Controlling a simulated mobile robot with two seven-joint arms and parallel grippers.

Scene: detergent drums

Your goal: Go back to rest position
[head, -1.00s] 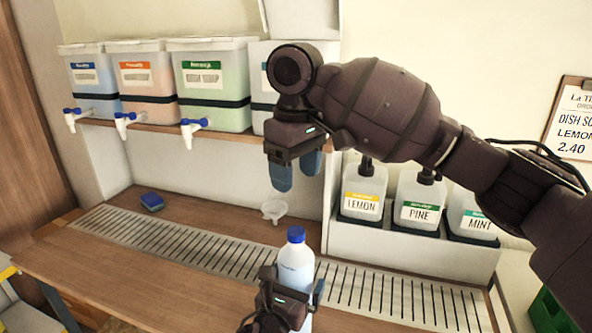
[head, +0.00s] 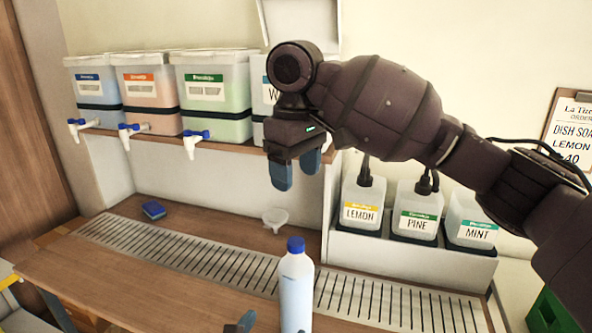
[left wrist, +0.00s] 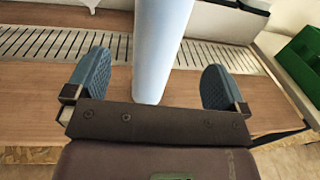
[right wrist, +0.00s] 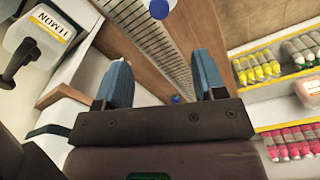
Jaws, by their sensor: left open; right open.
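My right gripper (head: 296,170) is open and empty, high above the counter in front of the drum shelf. Its two blue fingers also show apart in the right wrist view (right wrist: 166,85). My left gripper (left wrist: 152,90) is open in the left wrist view, with a white bottle (left wrist: 160,45) standing beyond and between its fingers, apart from them. In the head view only a fingertip of the left gripper shows at the bottom edge. The same bottle, blue-capped and upright (head: 296,286), stands at the counter's front.
Drums with taps, among them a green one (head: 215,90), stand on a shelf. LEMON (head: 361,198), PINE (head: 417,208) and MINT (head: 470,222) bottles sit in a white rack at right.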

